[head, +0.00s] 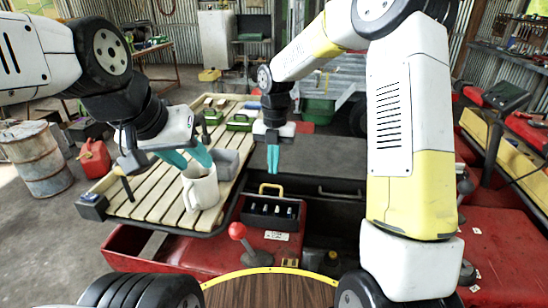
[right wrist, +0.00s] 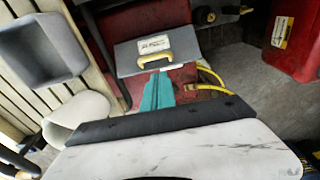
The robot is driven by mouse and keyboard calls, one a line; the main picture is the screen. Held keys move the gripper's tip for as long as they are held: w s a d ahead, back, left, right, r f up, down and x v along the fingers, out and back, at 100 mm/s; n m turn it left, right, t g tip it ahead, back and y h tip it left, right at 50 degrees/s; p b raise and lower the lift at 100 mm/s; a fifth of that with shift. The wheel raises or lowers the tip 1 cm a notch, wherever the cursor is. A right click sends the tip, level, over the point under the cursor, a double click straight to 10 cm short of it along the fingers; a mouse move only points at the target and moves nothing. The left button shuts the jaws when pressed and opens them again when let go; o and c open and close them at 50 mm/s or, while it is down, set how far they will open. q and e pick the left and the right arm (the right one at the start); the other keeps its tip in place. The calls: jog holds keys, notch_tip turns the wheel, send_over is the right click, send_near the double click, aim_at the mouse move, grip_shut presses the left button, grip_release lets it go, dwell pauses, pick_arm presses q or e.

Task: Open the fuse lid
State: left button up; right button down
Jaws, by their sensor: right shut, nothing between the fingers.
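The fuse box (head: 247,213) is dark, with a yellow handle (head: 271,188) at its back edge. Several pale fuses (head: 272,211) in a row show in it in the head view. In the right wrist view a grey lid (right wrist: 135,62) carries a label and the yellow handle (right wrist: 168,60); I cannot tell its exact angle. My right gripper (head: 273,170) is shut and empty, pointing down above and behind the box. Its teal fingers (right wrist: 158,90) show just below the handle in the right wrist view. My left gripper (head: 190,161) is open over a white mug (head: 200,192).
The mug stands on a slatted wooden rack (head: 150,200), near a grey tray (head: 226,163). A red-knobbed lever (head: 238,231) rises just left of and nearer than the fuse box. A dark flat panel (head: 325,183) lies behind the box. A red can (head: 94,159) stands at left.

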jog(key=f, duration=0.7)
jog(key=shift+s+a, duration=0.1)
jog(key=shift+s, duration=0.25)
jog(key=shift+w, duration=0.2)
jog(key=shift+w+d+r, duration=0.1)
jog(key=shift+w+r, duration=0.1)
jog(key=shift+w, duration=0.25)
jog(key=shift+w+d+r, duration=0.1)
jog(key=shift+w+r, duration=0.05)
jog(key=shift+w, duration=0.3)
jog(key=shift+w+d+f, duration=0.25)
jog(key=shift+w+d, duration=0.05)
jog(key=shift+w, duration=1.1)
jog(key=shift+w+d+f, duration=0.25)
jog(key=shift+w+d, duration=0.1)
jog(key=shift+w, duration=1.1)
jog(key=shift+w+d+f, duration=0.25)
jog(key=shift+w+d, duration=0.05)
jog(key=shift+w, duration=1.1)
